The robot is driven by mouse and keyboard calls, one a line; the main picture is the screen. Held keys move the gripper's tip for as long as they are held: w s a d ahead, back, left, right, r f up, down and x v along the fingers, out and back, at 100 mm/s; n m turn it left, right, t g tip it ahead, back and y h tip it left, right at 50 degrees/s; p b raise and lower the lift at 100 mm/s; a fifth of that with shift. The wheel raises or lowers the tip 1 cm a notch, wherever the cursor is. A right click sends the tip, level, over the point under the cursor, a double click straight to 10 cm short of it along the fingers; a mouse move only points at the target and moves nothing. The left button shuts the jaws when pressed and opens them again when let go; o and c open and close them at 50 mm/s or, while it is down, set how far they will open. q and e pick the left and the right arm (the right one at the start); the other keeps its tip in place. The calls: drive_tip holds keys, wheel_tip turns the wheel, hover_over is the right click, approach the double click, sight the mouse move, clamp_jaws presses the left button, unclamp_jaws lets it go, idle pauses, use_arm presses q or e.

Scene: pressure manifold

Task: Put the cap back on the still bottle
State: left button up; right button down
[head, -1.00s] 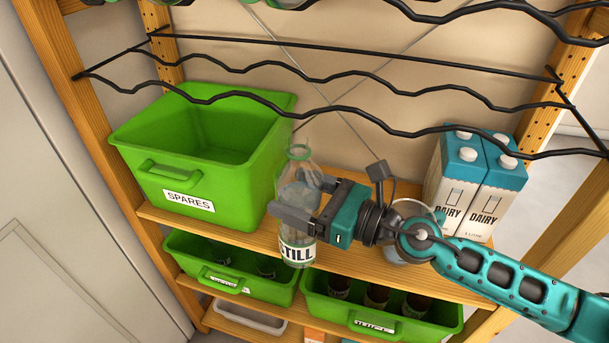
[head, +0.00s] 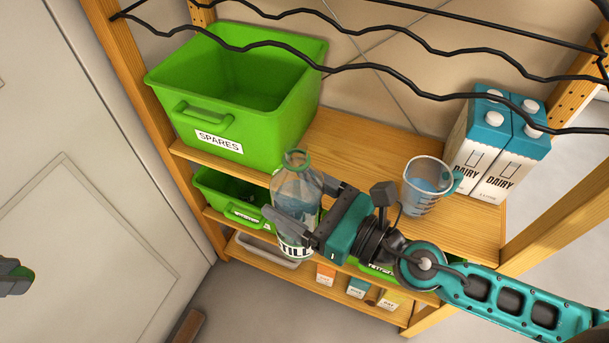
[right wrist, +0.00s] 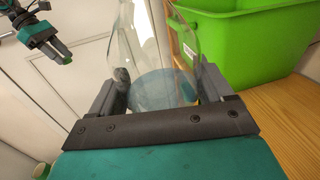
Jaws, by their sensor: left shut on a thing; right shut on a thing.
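The still bottle (head: 297,195) is clear, with a green neck ring and a "STILL" label. Its neck is open, without a cap, and it is roughly upright. My right gripper (head: 305,202) is shut around the bottle's body and holds it in front of the shelf. The bottle also fills the middle of the right wrist view (right wrist: 155,50). My left gripper (head: 20,277) is at the left edge of the head view, well apart from the bottle. In the right wrist view it is shut on a small green thing, apparently the cap (right wrist: 68,60), mostly hidden by the fingers.
A green SPARES bin (head: 165,95) stands on the wooden shelf (head: 350,145), behind the bottle. A measuring jug (head: 425,187) with liquid and dairy cartons (head: 490,140) stand to the right. A black wavy rack (head: 380,66) hangs above. Free room lies left, before the pale door (head: 70,140).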

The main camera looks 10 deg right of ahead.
use_arm(q)
drive_tip(key=shift+r, duration=0.25)
use_arm(e)
drive_tip(key=shift+s+a+r, duration=0.15)
drive_tip(key=shift+s+a, duration=0.5)
drive_tip(key=shift+s, duration=0.25)
